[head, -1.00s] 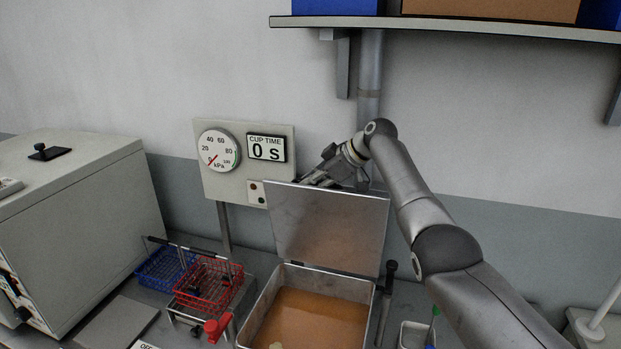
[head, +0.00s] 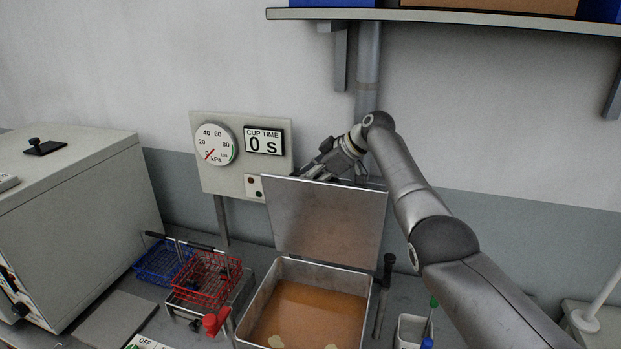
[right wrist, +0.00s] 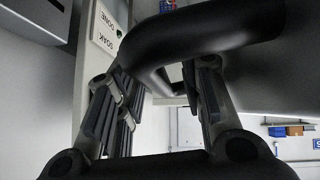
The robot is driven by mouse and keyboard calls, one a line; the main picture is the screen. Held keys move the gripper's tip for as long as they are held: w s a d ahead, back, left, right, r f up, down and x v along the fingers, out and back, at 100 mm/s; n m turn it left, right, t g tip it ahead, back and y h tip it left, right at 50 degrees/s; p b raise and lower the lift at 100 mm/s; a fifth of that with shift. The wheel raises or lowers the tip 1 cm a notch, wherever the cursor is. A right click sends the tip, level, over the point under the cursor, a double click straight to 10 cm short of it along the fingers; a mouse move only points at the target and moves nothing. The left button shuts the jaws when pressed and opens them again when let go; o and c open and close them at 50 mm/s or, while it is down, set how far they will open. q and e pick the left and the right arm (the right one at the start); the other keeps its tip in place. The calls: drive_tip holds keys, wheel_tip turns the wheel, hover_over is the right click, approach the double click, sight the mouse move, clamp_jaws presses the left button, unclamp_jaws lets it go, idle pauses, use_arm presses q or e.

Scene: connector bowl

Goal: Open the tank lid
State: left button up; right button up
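The metal tank (head: 275,276) holds orange-brown liquid with pale lumps near its front edge. Its flat metal lid (head: 325,222) stands raised, roughly upright, at the back of the tank, so the tank's top is uncovered. My right gripper (head: 318,172) is at the lid's top edge, partly behind it in the head view. In the right wrist view, my right gripper's fingers (right wrist: 160,100) are spread wide apart. A thick black curved handle (right wrist: 190,45) passes across and between them; whether they touch it is unclear. My left gripper is not in view.
A gauge panel (head: 222,180) reading 0 s stands left of the lid. Blue (head: 160,264) and red (head: 205,283) wire baskets sit left of the tank. A black-handled rod (head: 386,275) and a small container (head: 412,330) stand to its right. A shelf (head: 440,15) hangs above.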

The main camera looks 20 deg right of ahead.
drive_tip(key=v, duration=1.1)
drive_tip(key=shift+s+d+r, duration=0.2)
drive_tip(key=shift+d+r, duration=0.05)
drive_tip(key=shift+d, duration=0.05)
